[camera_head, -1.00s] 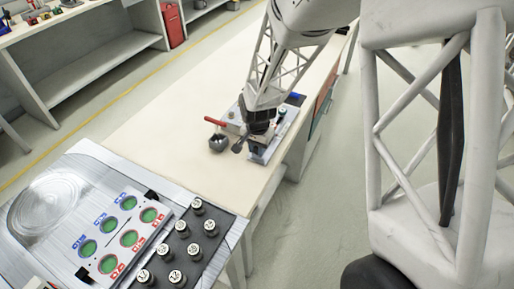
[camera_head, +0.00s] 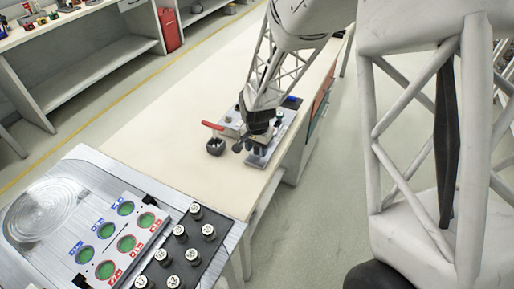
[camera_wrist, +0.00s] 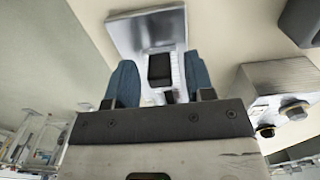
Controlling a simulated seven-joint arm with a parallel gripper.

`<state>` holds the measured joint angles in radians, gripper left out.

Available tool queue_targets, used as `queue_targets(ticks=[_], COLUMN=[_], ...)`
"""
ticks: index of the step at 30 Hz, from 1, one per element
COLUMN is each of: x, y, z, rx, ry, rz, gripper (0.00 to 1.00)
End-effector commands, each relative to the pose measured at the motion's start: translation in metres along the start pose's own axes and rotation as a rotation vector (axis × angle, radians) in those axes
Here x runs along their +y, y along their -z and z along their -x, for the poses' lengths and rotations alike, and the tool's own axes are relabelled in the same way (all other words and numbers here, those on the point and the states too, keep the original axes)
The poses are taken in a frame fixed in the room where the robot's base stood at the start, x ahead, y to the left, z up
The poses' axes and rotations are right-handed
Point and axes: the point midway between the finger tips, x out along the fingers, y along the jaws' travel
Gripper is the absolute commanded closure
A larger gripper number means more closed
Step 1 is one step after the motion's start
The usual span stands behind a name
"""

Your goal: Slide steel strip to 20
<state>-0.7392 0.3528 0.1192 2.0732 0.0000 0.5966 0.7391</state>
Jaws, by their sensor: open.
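My gripper (camera_head: 257,151) is over a grey metal base (camera_head: 283,119) near the right edge of the cream bench. In the wrist view my gripper (camera_wrist: 160,85) has its two blue-grey fingers apart, one on each side of a black block (camera_wrist: 159,68). The block sits on a pale strip with fine marks (camera_wrist: 177,80), which runs from a flat metal plate (camera_wrist: 145,28). I cannot tell whether the fingers touch the block. I cannot read the scale or tell for certain which part is the steel strip.
A dark round pot (camera_head: 215,146) with a red-handled item (camera_head: 212,126) stands left of the gripper. A metal box with knobs (camera_wrist: 280,95) shows at right in the wrist view. A panel with green discs (camera_head: 118,235) and several numbered knobs (camera_head: 180,250) are in front.

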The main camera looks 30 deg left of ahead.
Motion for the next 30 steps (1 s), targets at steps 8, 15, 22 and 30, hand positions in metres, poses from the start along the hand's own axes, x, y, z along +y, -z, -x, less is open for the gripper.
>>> queue_targets(ticks=[8,15,22,30], x=[0.000,0.000,0.000,0.000], y=[0.000,0.000,0.000,0.000], z=[0.016,0.044,0.068,0.077], rx=[0.002,0.002,0.001,0.000], ry=[0.001,0.002,0.001,0.000], rz=[0.000,0.000,0.000,0.000], gripper=[0.51,0.51,0.51,0.51])
